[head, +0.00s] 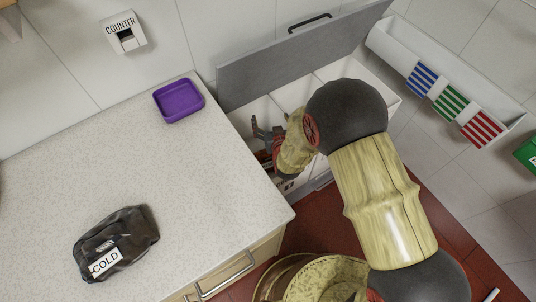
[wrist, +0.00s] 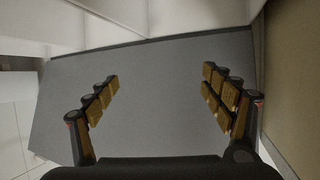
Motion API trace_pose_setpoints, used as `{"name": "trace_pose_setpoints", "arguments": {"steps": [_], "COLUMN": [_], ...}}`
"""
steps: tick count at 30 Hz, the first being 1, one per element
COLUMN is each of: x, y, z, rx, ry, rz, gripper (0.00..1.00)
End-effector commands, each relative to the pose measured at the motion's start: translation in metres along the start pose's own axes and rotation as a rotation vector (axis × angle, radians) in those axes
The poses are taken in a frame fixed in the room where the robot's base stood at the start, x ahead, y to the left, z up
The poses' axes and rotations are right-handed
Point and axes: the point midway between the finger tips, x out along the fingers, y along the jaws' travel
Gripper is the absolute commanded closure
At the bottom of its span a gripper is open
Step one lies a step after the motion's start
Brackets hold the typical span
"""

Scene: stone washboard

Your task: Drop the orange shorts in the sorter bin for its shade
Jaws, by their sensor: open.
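The sorter (head: 262,108) is a white bin with compartments and a raised grey lid (head: 290,62), standing beside the counter. My gripper (head: 262,142) is inside or just over its left part, close to the counter edge; my arm hides much of the rest. In the wrist view my gripper (wrist: 165,98) is open, its gold-padded fingers wide apart with nothing between them. A flat grey panel (wrist: 160,75) fills the view behind them. I cannot make out the orange shorts in either view. Any shade labels on the sorter front are hidden or unreadable.
The speckled counter (head: 150,170) holds a purple tray (head: 178,101) and a dark bag (head: 125,232) labelled COLD. A white wall trough (head: 400,50) with blue, green and red striped cloths hangs at right. A green object (head: 527,152) is at the right edge.

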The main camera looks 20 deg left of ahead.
Motion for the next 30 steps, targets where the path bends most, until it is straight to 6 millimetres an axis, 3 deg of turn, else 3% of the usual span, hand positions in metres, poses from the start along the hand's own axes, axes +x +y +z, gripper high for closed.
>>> {"name": "trace_pose_setpoints", "arguments": {"steps": [9,15,21,30], "x": [-0.06,-0.088,-0.1,-0.101], "y": [0.0,-0.001,0.0,0.0], "z": [0.0,-0.001,0.0,0.0], "rx": [0.0,0.0,0.0,0.0], "ry": [0.0,0.002,0.001,0.001], "rz": [-0.001,-0.001,0.0,0.0], "gripper": [0.18,0.18,0.18,0.18]}}
